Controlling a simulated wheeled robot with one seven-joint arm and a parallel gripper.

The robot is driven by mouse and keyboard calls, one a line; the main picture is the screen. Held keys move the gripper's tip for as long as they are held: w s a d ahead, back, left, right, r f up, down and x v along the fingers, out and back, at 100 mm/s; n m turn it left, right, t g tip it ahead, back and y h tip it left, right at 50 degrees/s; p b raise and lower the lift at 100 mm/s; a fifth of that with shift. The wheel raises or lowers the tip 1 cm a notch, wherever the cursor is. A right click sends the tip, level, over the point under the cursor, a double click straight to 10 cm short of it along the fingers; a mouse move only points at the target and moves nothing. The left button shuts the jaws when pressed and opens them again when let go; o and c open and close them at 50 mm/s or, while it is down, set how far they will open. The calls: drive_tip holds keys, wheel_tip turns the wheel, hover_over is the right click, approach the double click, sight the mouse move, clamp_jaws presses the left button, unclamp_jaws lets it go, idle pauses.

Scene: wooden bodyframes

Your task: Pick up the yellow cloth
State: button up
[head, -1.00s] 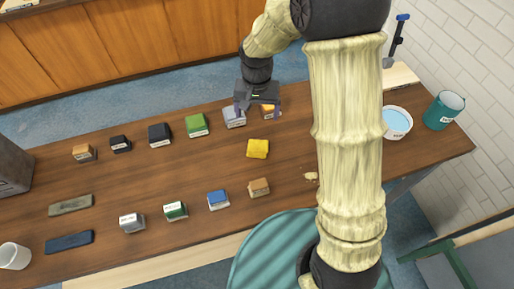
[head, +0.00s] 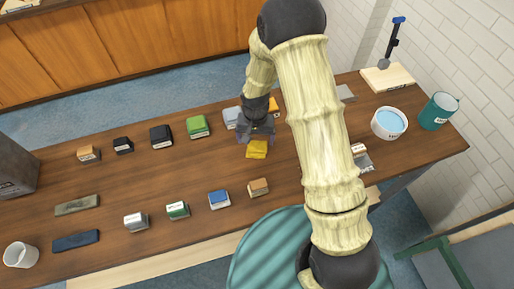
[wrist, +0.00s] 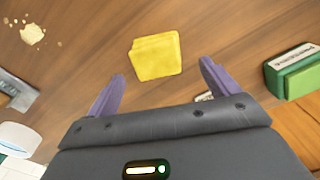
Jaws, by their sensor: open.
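The yellow cloth (head: 257,149) is a small folded square lying flat on the wooden table, right of the table's middle. In the wrist view the yellow cloth (wrist: 155,57) lies ahead of the fingertips, between their lines. My gripper (head: 256,136) is close to the cloth's far side in the head view. In the wrist view my gripper (wrist: 162,82) has its two purple fingers spread wide with nothing between them. I cannot tell its exact height above the table.
A green block (head: 198,126) and a grey-white block (head: 231,117) stand left of my gripper. A brown block (head: 258,187) and a blue block (head: 218,199) stand nearer the front. A bowl of blue water (head: 390,122) and a teal mug (head: 438,111) are at right. Crumbs (wrist: 33,34) lie on the table.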

sight(257, 147)
drive_tip(key=shift+d+f, duration=0.1)
drive_tip(key=shift+d, duration=0.05)
drive_tip(key=shift+f+p, duration=0.2)
drive_tip(key=shift+p, duration=0.15)
drive_tip(key=f+p, duration=0.1)
drive_tip(key=f, duration=0.2)
drive_tip(key=shift+s+f+p, duration=0.2)
drive_tip(key=shift+f+p, duration=0.1)
drive_tip(key=shift+p, duration=0.1)
drive_tip(key=shift+w+f, duration=0.1)
drive_tip(key=shift+f, duration=0.4)
drive_tip(key=shift+d, duration=0.1)
drive_tip(key=c, duration=1.1)
